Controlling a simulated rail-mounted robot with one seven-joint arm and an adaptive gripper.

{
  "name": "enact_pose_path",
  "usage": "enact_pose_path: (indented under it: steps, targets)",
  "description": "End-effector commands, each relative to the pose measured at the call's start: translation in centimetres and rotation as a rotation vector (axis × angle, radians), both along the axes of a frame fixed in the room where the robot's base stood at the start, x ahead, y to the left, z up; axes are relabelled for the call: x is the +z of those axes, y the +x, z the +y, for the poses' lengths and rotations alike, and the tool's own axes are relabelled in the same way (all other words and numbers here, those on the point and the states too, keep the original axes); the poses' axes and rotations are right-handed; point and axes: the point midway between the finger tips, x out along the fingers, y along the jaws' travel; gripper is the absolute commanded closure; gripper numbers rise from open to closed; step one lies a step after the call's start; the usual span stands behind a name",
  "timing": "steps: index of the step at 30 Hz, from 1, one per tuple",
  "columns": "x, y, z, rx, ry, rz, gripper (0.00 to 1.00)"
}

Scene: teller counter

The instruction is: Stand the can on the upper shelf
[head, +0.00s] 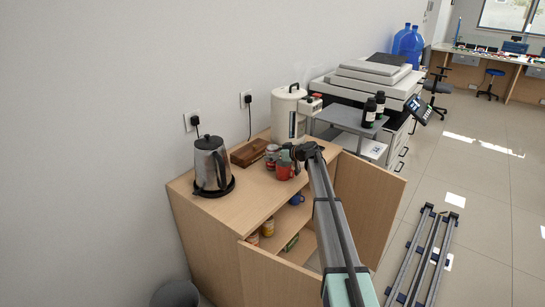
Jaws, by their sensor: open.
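A small grey and reddish can (271,154) stands on the wooden cabinet's top. A red cup-like item (284,170) stands just right of it, partly covered by my gripper. My gripper (294,160) is open, above and beside the red item at the cabinet top. Its fingertips are small and dark here; I cannot tell whether they touch anything.
A kettle (211,165) stands on the cabinet's left, a brown wooden box (249,152) behind the cans, and a cream urn (288,113) at the back. Both doors stand open, left (265,275) and right (367,203). A green item (290,243) lies inside the cabinet.

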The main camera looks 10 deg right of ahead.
Motion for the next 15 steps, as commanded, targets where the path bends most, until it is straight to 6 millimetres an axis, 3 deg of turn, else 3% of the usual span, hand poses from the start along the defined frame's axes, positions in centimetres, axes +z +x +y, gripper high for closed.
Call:
enact_pose_path:
  steps: [8,15]
  targets:
    - [-0.24,0.31,0.35,0.000,0.000,0.000,0.03]
    - [-0.23,0.30,0.33,0.000,0.000,0.000,0.85]
